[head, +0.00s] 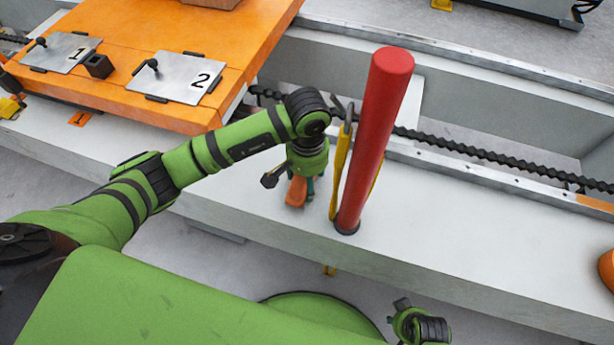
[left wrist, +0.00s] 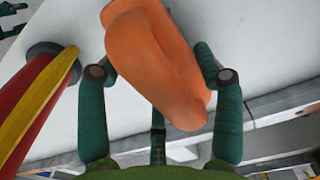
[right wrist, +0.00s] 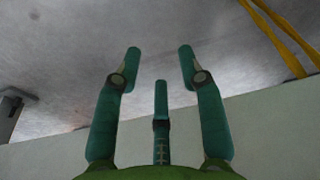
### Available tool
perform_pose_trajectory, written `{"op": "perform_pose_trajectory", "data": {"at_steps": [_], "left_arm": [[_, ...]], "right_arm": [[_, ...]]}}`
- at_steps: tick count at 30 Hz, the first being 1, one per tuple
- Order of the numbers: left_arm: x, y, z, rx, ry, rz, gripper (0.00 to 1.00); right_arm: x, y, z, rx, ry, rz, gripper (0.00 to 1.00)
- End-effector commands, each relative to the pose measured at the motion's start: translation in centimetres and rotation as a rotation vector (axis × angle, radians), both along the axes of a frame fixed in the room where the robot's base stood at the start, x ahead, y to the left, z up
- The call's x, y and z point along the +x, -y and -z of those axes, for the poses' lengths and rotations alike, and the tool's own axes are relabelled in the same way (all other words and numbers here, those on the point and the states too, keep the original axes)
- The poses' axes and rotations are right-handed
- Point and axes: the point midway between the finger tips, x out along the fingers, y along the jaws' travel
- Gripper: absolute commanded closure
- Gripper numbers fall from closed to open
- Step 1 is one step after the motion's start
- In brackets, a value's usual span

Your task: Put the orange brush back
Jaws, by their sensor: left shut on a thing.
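The orange brush (head: 296,191) is under my left gripper (head: 302,184) on the pale ledge, just left of the red post. In the left wrist view the brush (left wrist: 158,60) fills the space between the green fingers of my left gripper (left wrist: 160,75), which is shut on it. I cannot tell whether the brush touches the ledge. My right gripper (right wrist: 160,65) is open and empty in the right wrist view, with grey floor beyond it. In the head view only part of the right arm shows at the bottom.
A tall red post (head: 375,140) with yellow straps (head: 340,165) stands on the ledge (head: 460,225) close to my left gripper. An orange platform (head: 190,45) with plates numbered 1 (head: 62,52) and 2 (head: 178,78) lies at upper left. A dark chain (head: 480,152) runs behind. The ledge to the right is mostly clear.

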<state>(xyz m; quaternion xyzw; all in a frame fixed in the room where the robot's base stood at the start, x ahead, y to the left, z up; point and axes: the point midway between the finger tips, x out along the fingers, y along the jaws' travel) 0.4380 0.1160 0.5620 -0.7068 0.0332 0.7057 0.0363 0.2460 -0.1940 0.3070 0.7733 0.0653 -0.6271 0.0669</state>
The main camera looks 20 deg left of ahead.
Motion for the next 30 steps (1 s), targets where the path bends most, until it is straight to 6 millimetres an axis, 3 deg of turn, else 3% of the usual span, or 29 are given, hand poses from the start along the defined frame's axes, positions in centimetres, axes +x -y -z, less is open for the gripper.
{"op": "perform_pose_trajectory", "data": {"at_steps": [8, 9, 10, 25, 30], "left_arm": [[0.0, 0.0, 0.3, 0.001, 0.000, 0.000, 0.59], [0.0, 0.0, 0.2, 0.001, 0.000, -0.001, 0.17], [0.0, 0.0, 0.2, 0.001, 0.000, -0.001, 0.10], [0.0, 0.0, -0.2, 0.000, -0.001, -0.001, 0.10], [0.2, -0.1, -3.7, 0.001, 0.006, 0.001, 0.10]], "right_arm": [[0.0, 0.0, -0.1, -0.001, -0.004, 0.001, 0.60], [0.1, -0.1, -0.4, 0.000, -0.002, 0.001, 0.60], [0.2, -0.1, -0.6, 0.001, 0.001, 0.001, 0.60], [-0.2, 0.1, -0.1, -0.002, -0.002, -0.001, 0.60], [-0.5, 0.2, 0.7, -0.003, -0.005, -0.003, 0.60]]}}
